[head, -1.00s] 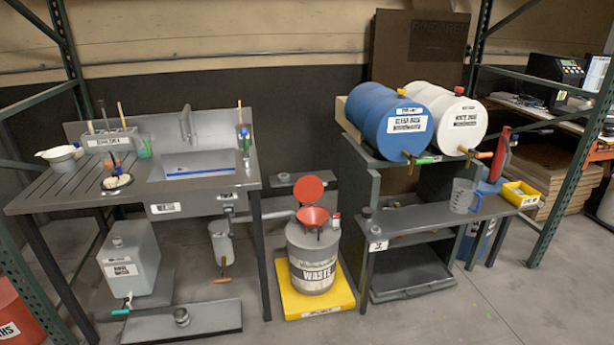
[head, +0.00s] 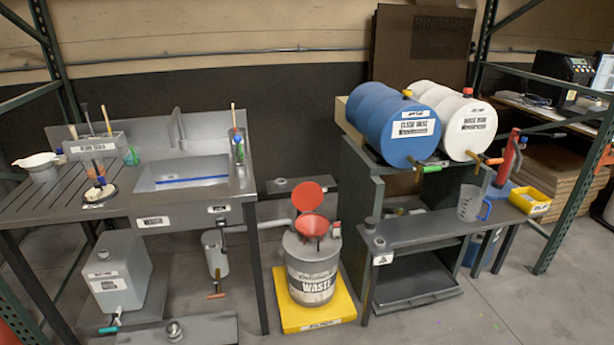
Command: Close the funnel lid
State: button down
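The red funnel (head: 311,226) sits on top of the grey waste drum (head: 311,268), near the middle of the head view. Its round red lid (head: 307,198) stands raised behind the funnel, so the funnel mouth is open. The drum stands on a yellow platform (head: 318,318) on the floor. My gripper is not in view.
A sink bench (head: 126,205) stands left of the drum. A rack (head: 361,190) with a blue drum (head: 394,125) and a white drum (head: 465,125) stands to the right, with a clear jug (head: 473,203) on its low shelf. Floor at front right is free.

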aim_at(306, 197)
jog(key=u, duration=0.45)
jog(key=i, duration=1)
jog(key=u, duration=0.55)
